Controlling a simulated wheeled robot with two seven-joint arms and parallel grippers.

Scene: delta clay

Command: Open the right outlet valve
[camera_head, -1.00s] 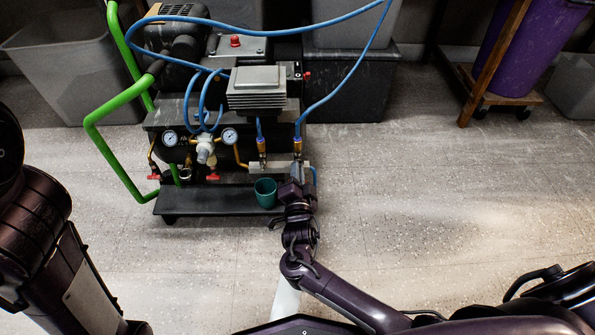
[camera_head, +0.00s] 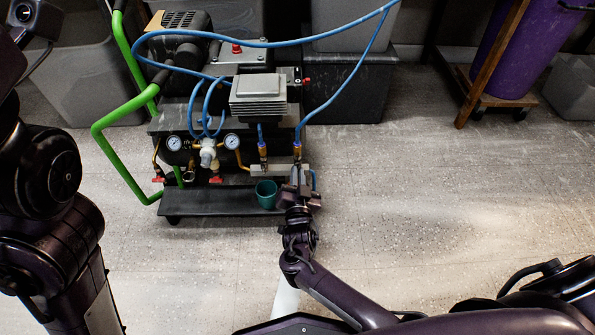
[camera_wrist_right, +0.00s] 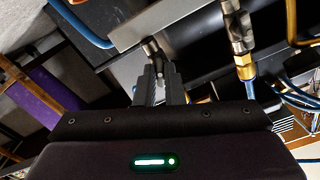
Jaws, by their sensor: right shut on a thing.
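The right outlet valve (camera_head: 297,156) is a small brass and metal fitting under the right blue hose, at the front right of the compressor. My right gripper (camera_head: 298,178) is right below it and hides its lower part. In the right wrist view, the fingers of my right gripper (camera_wrist_right: 157,85) are closed around a small metal piece (camera_wrist_right: 152,48) of the valve, in front of a pale metal bar. The valve's exact handle angle cannot be told. My left arm shows at the left, but its gripper is out of frame.
A second outlet fitting (camera_head: 262,152) stands just left, also with a blue hose. A teal cup (camera_head: 266,195) sits on the dark lower shelf (camera_head: 220,203) close to my right gripper. Red-handled valves (camera_head: 215,180) and gauges (camera_head: 232,142) are further left. Floor at right is clear.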

